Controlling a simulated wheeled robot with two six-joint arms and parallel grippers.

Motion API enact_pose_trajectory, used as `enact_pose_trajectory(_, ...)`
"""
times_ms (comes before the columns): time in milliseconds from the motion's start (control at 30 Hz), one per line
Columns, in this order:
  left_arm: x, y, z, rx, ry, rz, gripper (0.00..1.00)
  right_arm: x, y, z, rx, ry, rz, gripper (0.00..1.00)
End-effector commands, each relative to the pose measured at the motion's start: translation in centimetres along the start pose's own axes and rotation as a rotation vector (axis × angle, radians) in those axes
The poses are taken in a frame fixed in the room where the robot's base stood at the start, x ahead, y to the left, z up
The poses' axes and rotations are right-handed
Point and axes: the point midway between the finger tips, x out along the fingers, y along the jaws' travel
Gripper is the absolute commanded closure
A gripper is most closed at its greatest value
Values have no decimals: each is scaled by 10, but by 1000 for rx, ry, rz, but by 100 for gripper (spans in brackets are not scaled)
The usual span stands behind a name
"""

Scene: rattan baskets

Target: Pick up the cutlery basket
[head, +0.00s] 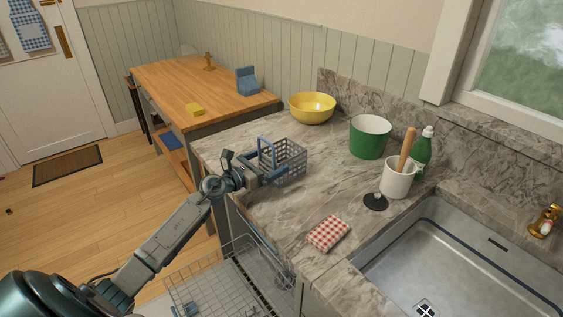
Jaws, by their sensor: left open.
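The cutlery basket (289,158) is a small grey-blue lattice basket with a blue handle. It stands upright on the marble counter near its left edge. My left gripper (268,166) is open at the basket's left side, by the handle. The fingers overlap the basket's near-left side in the picture, and I cannot tell whether they touch it. My right gripper is not in the head view.
A yellow bowl (312,108), green pot (370,137), white crock (397,178) and green bottle (422,153) stand behind and right. A checked cloth (328,233) lies near the sink (460,265). A wire dishwasher rack (215,280) is pulled out below the counter.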

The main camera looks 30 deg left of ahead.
Motion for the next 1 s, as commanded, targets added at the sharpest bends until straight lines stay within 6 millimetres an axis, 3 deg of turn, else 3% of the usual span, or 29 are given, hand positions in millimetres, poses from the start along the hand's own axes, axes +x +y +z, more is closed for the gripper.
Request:
enact_pose_trajectory(100,17,1,4,-5,-3,1,0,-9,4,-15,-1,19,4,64)
enact_pose_trajectory(300,42,2,2,-4,-2,1,0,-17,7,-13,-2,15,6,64)
enact_pose_trajectory(633,48,2,-1,0,0,0,0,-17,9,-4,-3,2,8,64)
enact_pose_trajectory(1000,48,2,0,0,-1,0,69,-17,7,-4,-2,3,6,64)
